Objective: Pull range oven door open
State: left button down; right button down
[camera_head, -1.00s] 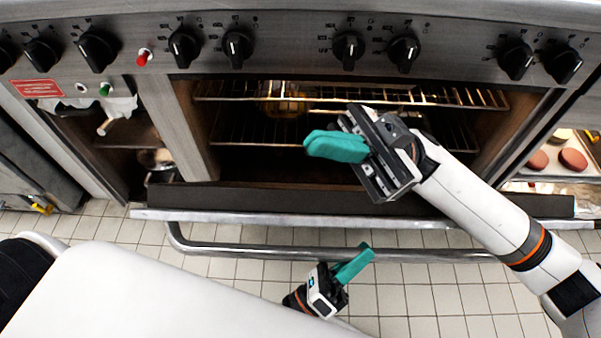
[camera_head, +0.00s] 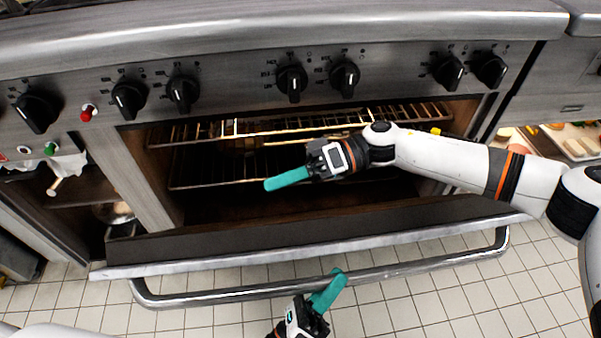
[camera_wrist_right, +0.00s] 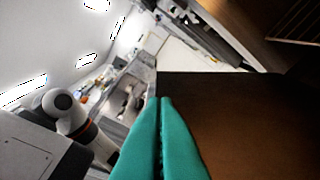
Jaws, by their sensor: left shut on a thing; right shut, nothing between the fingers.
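The range oven door (camera_head: 230,262) is partly open, tilted out toward me, with its dark inner side showing. Its metal handle bar (camera_head: 430,264) runs along the front. My left gripper (camera_head: 328,289) is at the middle of this bar, its teal fingers shut on it; the exact contact is small in the picture. My right gripper (camera_head: 287,179) is shut and empty, in front of the oven opening above the door, pointing left. In the right wrist view its teal fingers (camera_wrist_right: 162,135) are pressed together beside a dark brown surface.
Wire racks (camera_head: 205,173) are inside the oven. A control panel with black knobs (camera_head: 291,80) runs above the opening. An open side compartment (camera_head: 85,190) is at the left. A tray with food (camera_head: 575,140) is at the far right. Tiled floor (camera_head: 450,300) lies below.

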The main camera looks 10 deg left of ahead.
pick_arm(q)
jog(key=shift+a+f, duration=0.1)
pick_arm(e)
jog(key=s+a, duration=0.1)
jog(key=s+f, duration=0.1)
jog(key=s+a+f, duration=0.1)
jog(key=s, duration=0.1)
jog(key=shift+a, duration=0.3)
jog(key=shift+s+d+f, duration=0.15)
jog(key=shift+s+f, duration=0.3)
jog(key=shift+s, duration=0.1)
